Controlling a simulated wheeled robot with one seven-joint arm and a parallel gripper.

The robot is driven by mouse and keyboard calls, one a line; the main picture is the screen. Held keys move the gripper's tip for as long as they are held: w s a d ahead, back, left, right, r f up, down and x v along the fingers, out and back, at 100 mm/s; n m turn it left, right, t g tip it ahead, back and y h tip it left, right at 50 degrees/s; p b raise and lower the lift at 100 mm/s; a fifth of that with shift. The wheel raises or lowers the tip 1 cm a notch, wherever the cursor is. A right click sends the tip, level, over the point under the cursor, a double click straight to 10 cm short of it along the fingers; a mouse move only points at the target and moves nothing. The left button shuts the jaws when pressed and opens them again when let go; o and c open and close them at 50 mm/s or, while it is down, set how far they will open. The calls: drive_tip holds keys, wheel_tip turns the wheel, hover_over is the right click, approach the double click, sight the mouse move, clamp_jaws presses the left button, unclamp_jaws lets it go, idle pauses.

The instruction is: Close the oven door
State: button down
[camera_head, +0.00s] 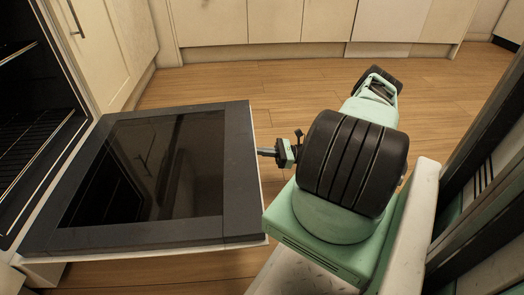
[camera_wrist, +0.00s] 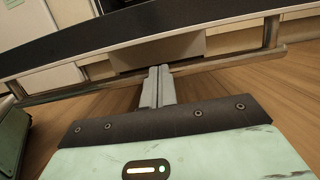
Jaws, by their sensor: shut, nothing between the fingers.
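The oven door (camera_head: 236,185) is folded down and lies about level, with its dark glass facing up. It reaches out from the oven (camera_head: 40,130) at the left, whose cavity is open. In the head view my gripper (camera_head: 262,152) is at the door's outer right edge. In the wrist view the door's edge (camera_wrist: 120,35) slants across the top, with the metal handle bar (camera_wrist: 225,64) alongside it. My gripper (camera_wrist: 159,70) is shut and empty, its fingertips at the bar and close under the door edge. I cannot tell whether they touch it.
Wire racks (camera_head: 30,135) show inside the oven. Pale cabinets (camera_head: 260,22) line the back of the room. The wooden floor (camera_head: 235,85) between the door and the cabinets is clear. A dark-framed unit (camera_head: 490,150) stands close on the right.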

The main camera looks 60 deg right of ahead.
drive_tip(key=shift+a+r+b, duration=0.1)
drive_tip(key=shift+r+b, duration=0.2)
drive_tip(key=shift+r, duration=0.85)
drive_tip(key=shift+r, duration=0.1)
